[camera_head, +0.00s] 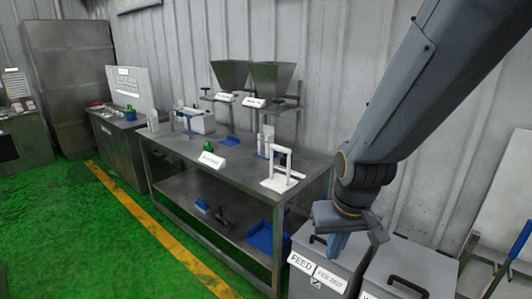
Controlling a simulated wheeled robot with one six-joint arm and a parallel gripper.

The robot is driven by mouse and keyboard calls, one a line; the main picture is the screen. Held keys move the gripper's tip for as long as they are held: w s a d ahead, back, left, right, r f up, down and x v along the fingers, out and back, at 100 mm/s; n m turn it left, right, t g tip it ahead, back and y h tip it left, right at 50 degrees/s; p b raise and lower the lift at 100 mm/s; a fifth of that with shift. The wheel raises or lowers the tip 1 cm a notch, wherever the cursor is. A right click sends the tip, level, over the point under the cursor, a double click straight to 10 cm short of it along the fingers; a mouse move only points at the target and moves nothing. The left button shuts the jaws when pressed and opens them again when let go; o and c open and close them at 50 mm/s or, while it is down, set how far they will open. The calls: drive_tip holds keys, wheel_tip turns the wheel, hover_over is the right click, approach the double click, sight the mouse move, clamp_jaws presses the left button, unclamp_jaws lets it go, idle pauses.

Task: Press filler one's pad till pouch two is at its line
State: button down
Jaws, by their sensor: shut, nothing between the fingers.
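Two dark funnel-shaped hoppers stand at the back of the metal table, a left one (229,73) and a right one (272,80). Each has a small white label below it, too small to read, so I cannot tell which is filler one. A pale upright object (268,136) stands under the right hopper; I cannot tell if it is a pouch. No pad or fill line can be made out. My gripper (337,245) is shut and empty, pointing down in front of the table's right end, well apart from the hoppers.
The table (235,182) bears a white frame stand (278,183), a white sign (211,160) and a green item (208,145). A blue crate (262,238) sits on its lower shelf. A FEED bin (335,258) and another bin (425,268) stand right. Green floor (75,235) is clear left.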

drive_tip(key=shift+f, duration=0.1)
idle(0.5)
wheel_tip(320, 180, down, 13)
drive_tip(key=w+g+b, duration=0.1)
drive_tip(key=b, duration=1.1)
